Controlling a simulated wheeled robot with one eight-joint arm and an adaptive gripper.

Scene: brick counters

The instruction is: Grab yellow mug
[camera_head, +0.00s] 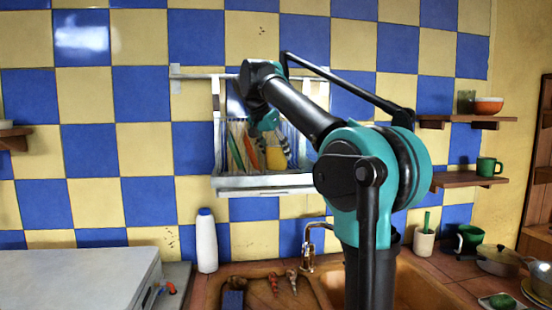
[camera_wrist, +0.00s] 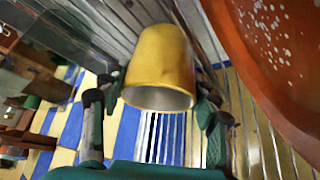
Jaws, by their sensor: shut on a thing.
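The yellow mug (camera_wrist: 160,62) is in the middle of the wrist view, with its open mouth facing the camera. My gripper (camera_wrist: 158,92) has one finger on each side of the mug and is shut on it. In the head view the yellow mug (camera_head: 277,157) shows in the wall rack, just below and right of my gripper (camera_head: 265,122). My wrist and fingers partly cover that area there. I cannot see the mug's handle.
The wall rack (camera_head: 262,182) has metal slats and holds other dishes. A large orange-red dish with white spots (camera_wrist: 280,50) is close on the right in the wrist view. A faucet (camera_head: 309,245), sink and white bottle (camera_head: 206,243) are below. Shelves (camera_head: 468,180) are at right.

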